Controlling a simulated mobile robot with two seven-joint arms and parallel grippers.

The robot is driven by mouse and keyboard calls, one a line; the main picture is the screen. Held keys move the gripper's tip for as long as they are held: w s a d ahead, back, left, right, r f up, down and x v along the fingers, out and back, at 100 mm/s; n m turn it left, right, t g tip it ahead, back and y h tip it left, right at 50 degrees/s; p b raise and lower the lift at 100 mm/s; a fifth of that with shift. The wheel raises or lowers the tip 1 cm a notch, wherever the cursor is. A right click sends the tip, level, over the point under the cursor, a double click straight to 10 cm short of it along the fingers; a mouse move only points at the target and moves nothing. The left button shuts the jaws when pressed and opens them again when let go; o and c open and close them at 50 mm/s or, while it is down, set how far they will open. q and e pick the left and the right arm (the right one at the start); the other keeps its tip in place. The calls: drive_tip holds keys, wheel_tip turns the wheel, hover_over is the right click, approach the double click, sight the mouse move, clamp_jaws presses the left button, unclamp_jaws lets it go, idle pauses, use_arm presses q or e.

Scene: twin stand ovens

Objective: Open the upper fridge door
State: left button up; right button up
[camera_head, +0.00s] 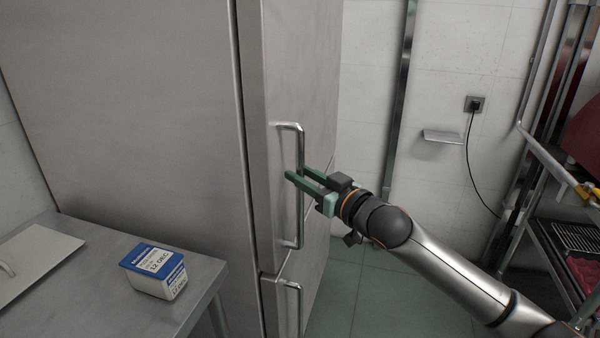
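The tall steel fridge (130,110) stands at left centre, its front facing right. Its upper door (295,60) looks closed against the body. A vertical bar handle (301,220) is on that door. My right gripper (295,171) reaches in from the right at the handle's mid-height. Its two green fingers are apart, and the bar appears to pass between them. I cannot tell whether either finger touches the bar. My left gripper is not in view.
A lower door handle (291,287) sits below. A steel table (100,300) at left holds a blue-and-white labelled tub (154,270) and a flat metal lid (35,262). A rack (560,240) stands at right. Green floor (375,290) is clear before the fridge.

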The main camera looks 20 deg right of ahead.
drive_tip(key=shift+w+a, duration=0.2)
drive_tip(key=shift+w, duration=0.25)
clamp_jaws()
idle(1.2)
